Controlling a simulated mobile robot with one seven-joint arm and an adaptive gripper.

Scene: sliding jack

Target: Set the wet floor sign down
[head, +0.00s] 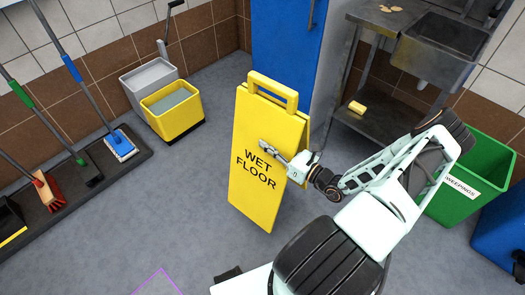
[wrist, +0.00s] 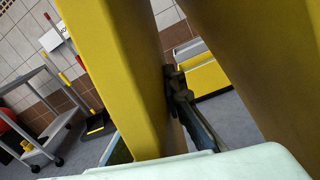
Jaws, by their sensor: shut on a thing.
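The yellow wet floor sign (head: 252,192) stands roughly upright in the middle of the head view, its handle on top and its lettered face toward the camera. My gripper (head: 270,150) reaches in from the right and is shut on the sign near the lettering. In the wrist view the sign's yellow panels (wrist: 105,70) fill much of the picture, with a dark finger (wrist: 177,88) between them. I cannot tell whether the sign's lower edge touches the floor. A purple outline (head: 158,281) is marked on the floor at the bottom left, apart from the sign.
A yellow and grey mop bucket (head: 172,112) stands behind left. Brooms and mops rest on a dark tray (head: 105,170) at left. A blue cabinet (head: 285,45) and sink table (head: 375,125) are behind; a green bin (head: 465,185) is right. Floor left of the sign is clear.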

